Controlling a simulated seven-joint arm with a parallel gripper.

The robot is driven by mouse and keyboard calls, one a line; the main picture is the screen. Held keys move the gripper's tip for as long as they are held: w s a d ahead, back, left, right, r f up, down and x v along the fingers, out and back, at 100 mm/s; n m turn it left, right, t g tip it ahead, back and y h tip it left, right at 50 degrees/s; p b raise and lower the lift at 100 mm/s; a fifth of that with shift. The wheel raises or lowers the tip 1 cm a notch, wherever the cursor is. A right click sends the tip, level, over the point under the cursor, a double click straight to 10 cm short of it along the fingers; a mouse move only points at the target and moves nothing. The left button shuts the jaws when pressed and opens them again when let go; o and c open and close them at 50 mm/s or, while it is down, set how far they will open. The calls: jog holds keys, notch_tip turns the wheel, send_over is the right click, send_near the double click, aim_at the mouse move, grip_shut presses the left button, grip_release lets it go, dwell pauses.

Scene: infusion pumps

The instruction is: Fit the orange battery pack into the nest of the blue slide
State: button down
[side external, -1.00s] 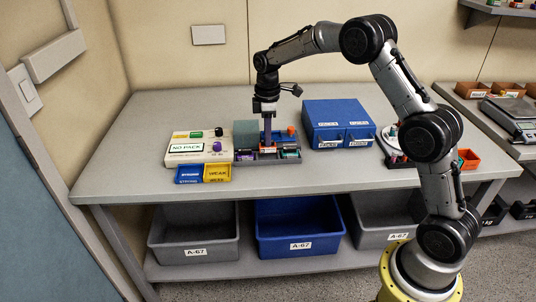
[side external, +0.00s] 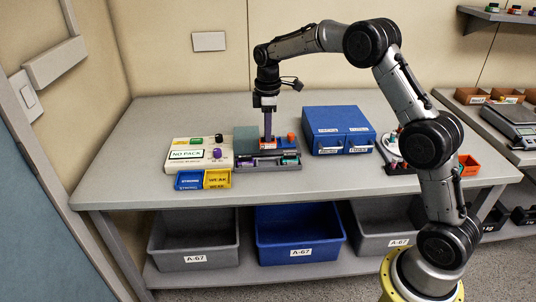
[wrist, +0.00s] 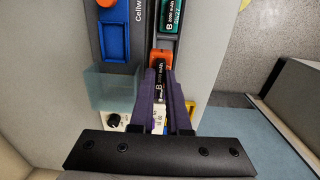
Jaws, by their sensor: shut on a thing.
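My gripper (side external: 267,138) points down over the grey charger unit, shut on the orange battery pack (side external: 265,146). In the wrist view my purple fingers (wrist: 160,90) close on the pack, whose orange end (wrist: 162,57) shows past the tips. A dark label with white print shows between the fingers. The pack appears just above the front tray of slots, but the exact gap is unclear. The blue slide (wrist: 114,42) lies on the grey panel left of the fingers, with an orange knob (wrist: 105,3) beyond it.
A teal pack (side external: 289,159) sits in the front tray (side external: 267,168). The greenish block (side external: 246,139) stands close left of my fingers. A tester reading NO PACK (side external: 188,154), blue (side external: 189,184) and yellow (side external: 217,184) bins, and a blue drawer cabinet (side external: 338,120) flank the unit.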

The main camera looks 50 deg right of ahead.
jog(key=w+d+r+t+h, duration=0.1)
jog(key=w+d+r, duration=0.25)
jog(key=d, duration=0.25)
jog(key=shift+w+d+f, duration=0.1)
jog(key=shift+f, duration=1.35)
jog(key=shift+w+d+f, duration=0.1)
jog(key=shift+f, duration=1.3)
jog(key=shift+f, duration=1.1)
jog(key=c, duration=1.2)
grip_release()
jog(key=shift+r, duration=0.15)
jog(key=shift+r, duration=1)
jog(key=o, duration=0.5)
jog(key=shift+o, duration=0.2)
